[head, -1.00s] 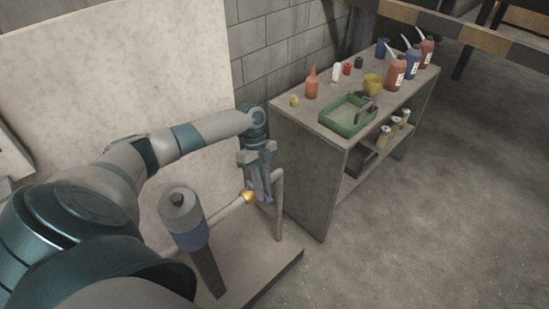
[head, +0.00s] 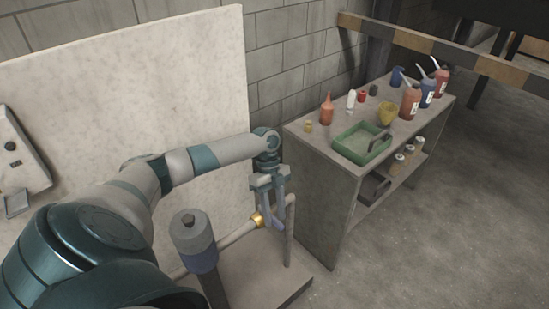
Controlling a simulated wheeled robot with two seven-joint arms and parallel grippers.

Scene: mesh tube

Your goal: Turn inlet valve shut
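The inlet valve shows as a brass fitting (head: 257,220) on a pale horizontal pipe (head: 236,234), with a small blue-grey handle (head: 276,224) beside it. My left gripper (head: 271,208) points down right at the valve, its two fingers apart with a gap between them. Its tips are at the handle and partly hide it; whether they touch it is too small to tell. My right gripper is not in view.
A grey cylinder with a blue lower band (head: 194,240) stands left of the valve. An upright pipe (head: 290,232) rises to its right. A shelf unit (head: 322,190) with bottles and a green tray (head: 362,146) stands at right. A pale panel (head: 130,90) is behind.

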